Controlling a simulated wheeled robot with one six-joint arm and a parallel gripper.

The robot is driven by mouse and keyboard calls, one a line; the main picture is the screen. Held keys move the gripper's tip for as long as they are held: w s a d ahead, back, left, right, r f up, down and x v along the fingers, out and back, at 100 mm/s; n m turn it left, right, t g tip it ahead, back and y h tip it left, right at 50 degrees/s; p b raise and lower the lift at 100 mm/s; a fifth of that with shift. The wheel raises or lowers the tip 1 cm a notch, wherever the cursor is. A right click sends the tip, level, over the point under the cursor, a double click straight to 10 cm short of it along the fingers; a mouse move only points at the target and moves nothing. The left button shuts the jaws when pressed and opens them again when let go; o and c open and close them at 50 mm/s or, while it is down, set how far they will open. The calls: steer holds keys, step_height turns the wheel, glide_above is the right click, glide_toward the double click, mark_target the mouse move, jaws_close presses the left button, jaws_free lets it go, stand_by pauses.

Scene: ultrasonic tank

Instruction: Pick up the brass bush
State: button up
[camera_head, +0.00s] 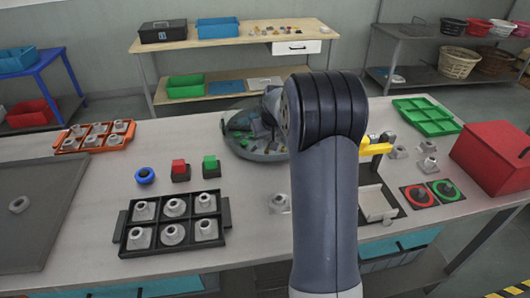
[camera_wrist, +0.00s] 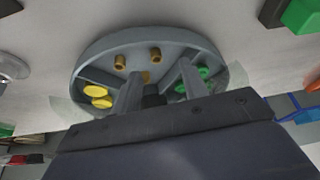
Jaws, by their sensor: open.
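Several brass bushes lie in the far compartment of a round grey divided dish (camera_wrist: 88,58). One brass bush (camera_wrist: 120,61) is at the left, another (camera_wrist: 155,54) is nearer the middle, and a third (camera_wrist: 145,77) is partly hidden by my fingers. My gripper (camera_wrist: 160,78) is open with its two fingers over the dish, and nothing shows held between them. In the head view the dish (camera_head: 236,150) stands at the table's middle, partly covered by my arm; the bushes cannot be told apart there.
Yellow discs (camera_wrist: 97,91) and green pieces (camera_wrist: 204,71) fill neighbouring compartments. A red box (camera_head: 492,155) is at the right.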

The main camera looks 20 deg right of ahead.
mark_target(267, 149)
steer(key=shift+d+p+x, duration=0.15)
steer(key=shift+p+x, duration=0.25)
steer(key=shift+x, duration=0.9)
steer(key=shift+d+p+x, duration=0.15)
steer(key=shift+p+x, duration=0.2)
steer(key=shift+x, duration=0.95)
steer(key=shift+w+r, duration=0.1)
steer(key=shift+w, duration=0.1)
steer(key=shift+c, duration=0.2)
jaws_close()
